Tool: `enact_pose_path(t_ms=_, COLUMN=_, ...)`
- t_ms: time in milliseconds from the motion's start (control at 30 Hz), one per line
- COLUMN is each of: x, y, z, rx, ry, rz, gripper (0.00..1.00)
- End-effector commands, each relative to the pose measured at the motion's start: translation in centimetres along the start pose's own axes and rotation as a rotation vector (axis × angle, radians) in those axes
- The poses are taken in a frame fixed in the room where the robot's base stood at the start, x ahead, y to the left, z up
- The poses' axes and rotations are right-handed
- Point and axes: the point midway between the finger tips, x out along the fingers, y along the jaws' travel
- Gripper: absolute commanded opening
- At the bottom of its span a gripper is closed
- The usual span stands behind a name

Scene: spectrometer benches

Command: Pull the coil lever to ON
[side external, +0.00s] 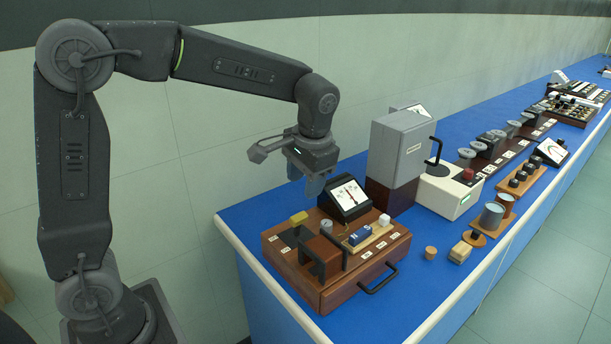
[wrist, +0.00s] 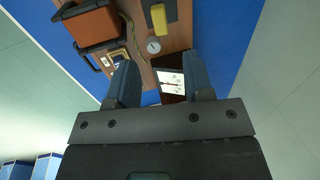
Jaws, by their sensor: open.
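A wooden instrument box (side external: 330,292) stands at the near end of the blue bench; it also shows in the wrist view (wrist: 205,40). The labels are too small to read, so I cannot tell which part is the coil lever. My gripper (side external: 313,186) is open and empty above the wooden box, near the meter; its fingers also show in the wrist view (wrist: 160,72).
A tall grey case (side external: 400,143) on a dark base stands right of the meter. A black handle (side external: 378,279) sticks out from the wooden box's front. A cork (side external: 430,253) and a small wooden block (side external: 460,252) lie on the bench (side external: 420,282). The wall is close behind.

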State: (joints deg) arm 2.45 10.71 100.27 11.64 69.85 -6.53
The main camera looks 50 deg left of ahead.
Motion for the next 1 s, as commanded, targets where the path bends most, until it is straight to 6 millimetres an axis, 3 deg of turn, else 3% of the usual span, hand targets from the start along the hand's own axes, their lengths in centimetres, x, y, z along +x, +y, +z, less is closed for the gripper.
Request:
enact_pose_path(t_ms=567, x=-1.4, y=0.0, z=0.1, rx=0.0, ry=-0.002, rz=0.0, gripper=0.47)
enact_pose_path(t_ms=767, x=0.7, y=0.0, z=0.1, rx=0.0, ry=-0.005, rz=-0.001, gripper=0.47)
enact_pose_path(t_ms=1000, x=5.6, y=0.0, z=0.1, rx=-0.001, ry=-0.007, rz=0.0, gripper=0.47)
